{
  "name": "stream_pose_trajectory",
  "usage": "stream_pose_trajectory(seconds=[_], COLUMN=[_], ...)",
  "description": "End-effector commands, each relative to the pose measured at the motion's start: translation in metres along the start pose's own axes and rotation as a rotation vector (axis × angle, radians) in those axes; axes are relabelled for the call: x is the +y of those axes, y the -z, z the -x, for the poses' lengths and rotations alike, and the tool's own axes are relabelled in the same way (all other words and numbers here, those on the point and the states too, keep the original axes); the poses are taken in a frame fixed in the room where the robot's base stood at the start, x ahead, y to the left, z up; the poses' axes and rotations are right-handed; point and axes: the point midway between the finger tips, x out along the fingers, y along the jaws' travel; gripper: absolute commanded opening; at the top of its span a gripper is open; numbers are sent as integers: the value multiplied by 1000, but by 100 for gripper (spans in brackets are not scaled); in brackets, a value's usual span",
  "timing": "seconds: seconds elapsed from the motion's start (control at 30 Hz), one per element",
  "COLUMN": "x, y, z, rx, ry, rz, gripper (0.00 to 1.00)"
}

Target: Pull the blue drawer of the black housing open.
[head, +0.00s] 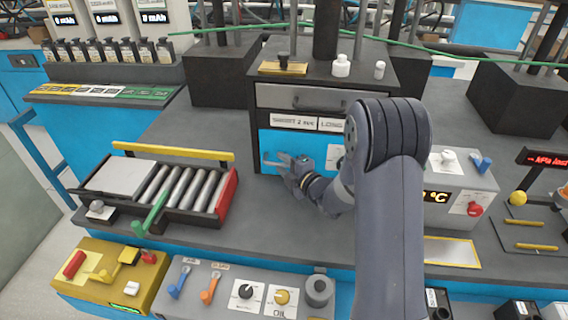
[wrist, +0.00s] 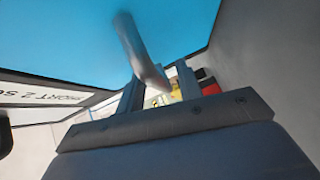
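The black housing (head: 385,72) stands at the back middle of the bench. Its blue drawer (head: 273,143) is the lower front, below a grey drawer, and looks flush with the housing. In the wrist view the blue front (wrist: 75,35) fills the upper left. A grey bar handle (head: 275,161) sticks out from it. My gripper (head: 291,172) is at this handle. In the wrist view the handle (wrist: 142,52) reaches in between the two fingers of my gripper (wrist: 160,85). The fingers stand apart, with a visible gap beside the handle. My arm hides the drawer's right part.
A roller tray (head: 185,190) with a red end and a green lever lies to the left. A control panel (head: 225,290) with knobs runs along the front. A grey box (head: 460,185) with a red knob stands right. Bare bench lies before the housing.

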Motion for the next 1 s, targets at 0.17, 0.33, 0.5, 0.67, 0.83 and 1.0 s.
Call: stream_pose_trajectory(seconds=[0.17, 0.33, 0.5, 0.67, 0.83, 1.0], x=[0, 0, 0, 0, 0, 0], y=[0, 0, 0, 0, 0, 0], z=[0, 0, 0, 0, 0, 0], rx=[0, 0, 0, 0, 0, 0], ry=[1, 1, 1, 1, 1, 1], rz=[0, 0, 0, 0, 0, 0], gripper=[34, 24, 10, 0, 0, 0])
